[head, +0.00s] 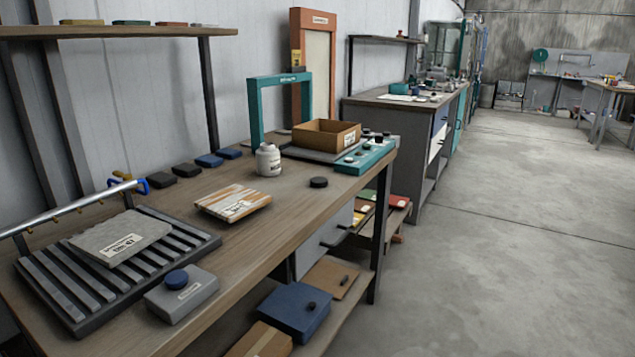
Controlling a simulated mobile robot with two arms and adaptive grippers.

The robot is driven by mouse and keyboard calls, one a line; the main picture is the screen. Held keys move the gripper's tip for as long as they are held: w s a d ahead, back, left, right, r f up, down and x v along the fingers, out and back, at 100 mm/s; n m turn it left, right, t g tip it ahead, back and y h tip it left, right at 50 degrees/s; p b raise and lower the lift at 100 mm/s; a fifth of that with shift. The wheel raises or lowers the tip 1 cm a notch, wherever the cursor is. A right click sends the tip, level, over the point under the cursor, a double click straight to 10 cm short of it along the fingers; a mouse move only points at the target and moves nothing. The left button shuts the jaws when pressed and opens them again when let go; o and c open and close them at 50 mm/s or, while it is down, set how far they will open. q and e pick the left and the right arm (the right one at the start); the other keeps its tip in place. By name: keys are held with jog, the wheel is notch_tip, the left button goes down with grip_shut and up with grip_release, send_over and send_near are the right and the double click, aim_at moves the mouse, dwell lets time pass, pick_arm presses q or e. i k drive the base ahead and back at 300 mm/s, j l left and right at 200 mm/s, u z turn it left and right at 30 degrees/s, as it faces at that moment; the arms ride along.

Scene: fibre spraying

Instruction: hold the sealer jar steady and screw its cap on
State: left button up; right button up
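The sealer jar (268,160) is a small white jar with a label. It stands upright on the wooden workbench (285,205), in front of the teal frame. Its top is narrow and pale; I cannot tell details of the neck. A dark round cap (319,182) lies flat on the bench to the right of the jar and apart from it, near the bench's front edge. Neither of my grippers shows in the head view.
A cardboard box (345,134) and a teal control panel (367,155) stand right of the jar. The teal frame (253,110) rises behind it. A striped stack (215,199), slatted rack (185,232) and grey button box (200,296) lie left. Bench between jar and cap is clear.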

aim_at(267, 157)
jog(key=i+l+z, duration=0.1)
jog(key=i+l, duration=0.65)
jog(key=i, duration=0.25)
jog(key=i+l+z, duration=0.15)
jog(key=i+l, duration=0.2)
jog(key=i, duration=0.15)
